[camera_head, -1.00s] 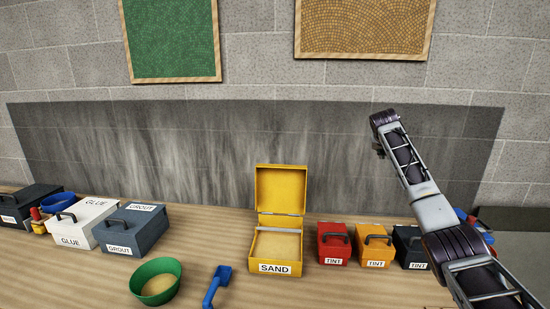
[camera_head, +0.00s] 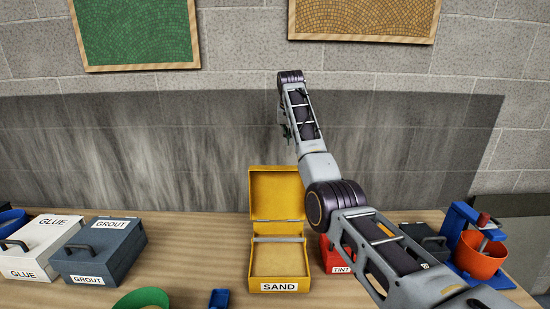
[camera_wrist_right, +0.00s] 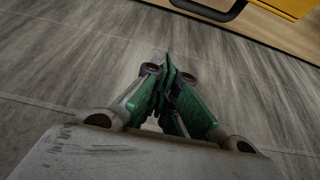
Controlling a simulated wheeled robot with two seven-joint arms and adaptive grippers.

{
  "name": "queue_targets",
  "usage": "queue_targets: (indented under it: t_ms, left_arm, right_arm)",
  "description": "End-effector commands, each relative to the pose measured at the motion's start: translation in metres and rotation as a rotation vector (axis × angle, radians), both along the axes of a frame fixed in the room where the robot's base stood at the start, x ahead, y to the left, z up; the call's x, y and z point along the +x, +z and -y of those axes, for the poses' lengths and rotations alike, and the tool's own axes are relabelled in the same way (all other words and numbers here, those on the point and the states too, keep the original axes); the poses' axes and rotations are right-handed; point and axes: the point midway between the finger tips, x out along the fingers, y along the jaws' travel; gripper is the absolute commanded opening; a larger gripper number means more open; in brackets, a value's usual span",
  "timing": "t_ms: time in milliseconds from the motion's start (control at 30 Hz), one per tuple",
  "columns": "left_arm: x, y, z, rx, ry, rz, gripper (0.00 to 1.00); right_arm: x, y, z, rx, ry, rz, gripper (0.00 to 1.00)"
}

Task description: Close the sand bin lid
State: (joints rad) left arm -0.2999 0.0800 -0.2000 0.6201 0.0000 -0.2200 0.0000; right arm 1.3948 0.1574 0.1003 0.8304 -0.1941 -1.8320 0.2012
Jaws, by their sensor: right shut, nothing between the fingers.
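The yellow sand bin (camera_head: 279,283), labelled SAND, stands on the bench with sand inside. Its lid (camera_head: 277,193) stands open, upright at the back hinge. My right gripper (camera_head: 284,131) is above and behind the lid, in front of the wall, small and partly hidden by my wrist. The right wrist view shows its green-padded fingers (camera_wrist_right: 167,72) closed together and empty. A yellow surface (camera_wrist_right: 296,6) with a dark bar beside it shows at that view's top right; it appears apart from the fingers. My left gripper is not in view.
A red tint box (camera_head: 340,266) is right of the bin, partly behind my right arm. An orange pot in a blue stand (camera_head: 482,257) is farther right. Grout (camera_head: 100,252) and glue (camera_head: 42,246) boxes stand left. A green bowl (camera_head: 142,300) and blue scoop (camera_head: 219,298) lie in front.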

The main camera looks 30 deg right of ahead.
Motion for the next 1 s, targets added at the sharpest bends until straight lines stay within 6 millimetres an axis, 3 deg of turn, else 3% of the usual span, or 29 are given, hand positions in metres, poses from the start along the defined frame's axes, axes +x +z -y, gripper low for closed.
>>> queue_targets:
  t_ms: [167, 633, 1000]
  left_arm:
    - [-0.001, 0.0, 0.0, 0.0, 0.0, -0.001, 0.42]
    - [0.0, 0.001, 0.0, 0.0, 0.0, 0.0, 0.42]
    - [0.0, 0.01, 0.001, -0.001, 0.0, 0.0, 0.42]
  right_arm:
    - [-0.001, 0.0, -0.01, 0.013, 0.011, -0.015, 0.0]
    - [0.0, -0.002, -0.009, 0.013, 0.011, -0.015, 0.0]
    - [0.01, -0.031, -0.003, 0.013, 0.01, -0.016, 0.0]
